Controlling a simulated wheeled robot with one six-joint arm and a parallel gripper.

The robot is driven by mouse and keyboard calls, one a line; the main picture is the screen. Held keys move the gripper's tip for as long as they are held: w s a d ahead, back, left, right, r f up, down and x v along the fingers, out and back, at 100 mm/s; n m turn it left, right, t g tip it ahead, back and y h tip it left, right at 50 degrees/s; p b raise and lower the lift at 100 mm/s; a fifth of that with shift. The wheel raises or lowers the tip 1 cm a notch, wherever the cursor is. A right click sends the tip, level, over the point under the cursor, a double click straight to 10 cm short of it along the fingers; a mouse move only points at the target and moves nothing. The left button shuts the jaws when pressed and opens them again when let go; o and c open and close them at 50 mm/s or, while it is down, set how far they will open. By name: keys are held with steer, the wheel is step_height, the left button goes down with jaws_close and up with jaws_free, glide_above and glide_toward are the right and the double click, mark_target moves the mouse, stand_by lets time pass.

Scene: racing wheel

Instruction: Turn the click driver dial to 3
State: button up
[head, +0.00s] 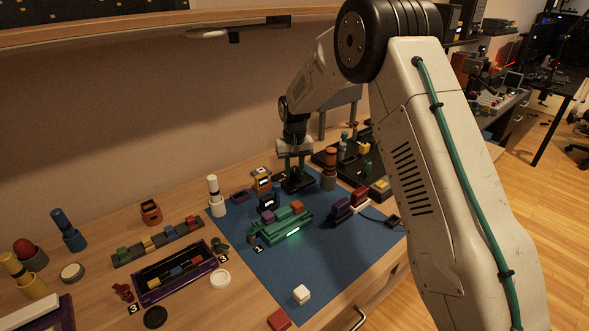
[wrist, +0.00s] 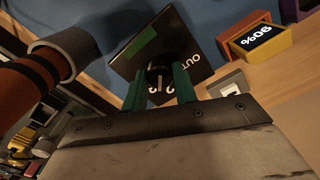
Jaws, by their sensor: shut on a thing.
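The click driver (head: 298,184) is a black box at the back of the blue mat. In the wrist view its black top (wrist: 180,35) shows a green patch and the letters OUT. Its dark round dial (wrist: 159,64) sits between the two green fingers of my gripper (wrist: 160,84). The gripper is shut on the dial; in the head view my gripper (head: 297,163) points down at the box from above. Small white marks show near the dial, but I cannot tell which number it is set to.
An orange-red cylinder with black bands (head: 330,165) stands close to the right of the box, and it looms at left in the wrist view (wrist: 35,85). A yellow display box (wrist: 258,42) is near the other side. A green device (head: 280,224) lies in front. The front mat is mostly clear.

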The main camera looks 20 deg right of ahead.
mark_target(295, 171)
steer(key=shift+w+m, duration=0.1)
steer(key=shift+m, duration=1.6)
steer(key=shift+r, duration=0.1)
steer(key=o, duration=1)
steer(key=shift+m, duration=0.3)
step_height(295, 171, up, 8)
steer(key=shift+f, duration=0.15)
